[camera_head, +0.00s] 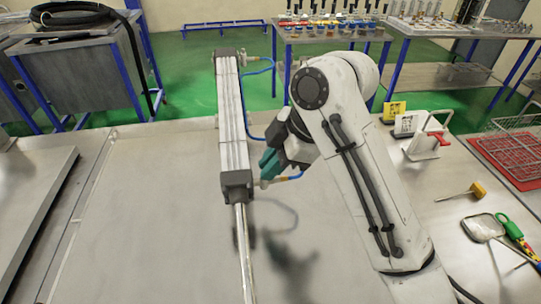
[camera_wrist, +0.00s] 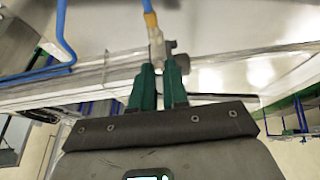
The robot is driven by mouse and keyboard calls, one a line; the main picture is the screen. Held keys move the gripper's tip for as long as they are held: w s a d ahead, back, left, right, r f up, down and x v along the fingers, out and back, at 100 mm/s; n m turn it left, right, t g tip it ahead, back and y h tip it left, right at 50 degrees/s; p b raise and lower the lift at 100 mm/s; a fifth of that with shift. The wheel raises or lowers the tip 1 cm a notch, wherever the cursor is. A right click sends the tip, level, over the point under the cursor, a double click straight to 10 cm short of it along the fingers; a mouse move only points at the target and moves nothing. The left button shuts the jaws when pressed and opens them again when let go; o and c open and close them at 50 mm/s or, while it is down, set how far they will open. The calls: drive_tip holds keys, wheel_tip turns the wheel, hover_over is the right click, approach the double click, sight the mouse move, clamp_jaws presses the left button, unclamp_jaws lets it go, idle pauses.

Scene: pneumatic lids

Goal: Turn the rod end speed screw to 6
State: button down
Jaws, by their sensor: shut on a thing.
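A long grey pneumatic cylinder (camera_head: 232,120) stands lengthwise over the table, its shiny rod (camera_head: 244,255) pointing toward me. At its near, rod end block (camera_head: 237,181), a speed fitting with a blue hose (camera_head: 290,177) sticks out to the right. My gripper (camera_head: 268,163) has teal fingers and reaches this fitting from the right. In the wrist view, my fingertips (camera_wrist: 160,72) are shut at the base of the pale fitting (camera_wrist: 156,44). The rod end speed screw is hidden between them, and no number on it can be read.
The grey table (camera_head: 150,180) is mostly bare left of the cylinder.

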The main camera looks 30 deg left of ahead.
drive_tip(key=m+t+p, duration=0.1)
drive_tip(key=m+t, duration=0.2)
drive_tip(key=m, duration=0.4)
drive_tip(key=s+m+t+h+p, duration=0.1)
drive_tip(key=m+t+p, duration=0.1)
drive_tip(key=m, duration=0.5)
drive_tip(key=s+m+t+h+p, duration=0.1)
drive_tip(key=m+t+p, duration=0.1)
drive_tip(key=m, duration=0.6)
drive_tip(key=shift+a+t, duration=0.3)
drive_tip(key=shift+t, duration=0.5)
drive_tip(key=shift+h, duration=0.3)
drive_tip(key=c, duration=1.1)
unclamp_jaws()
drive_tip(key=shift+s+a+f, duration=0.1)
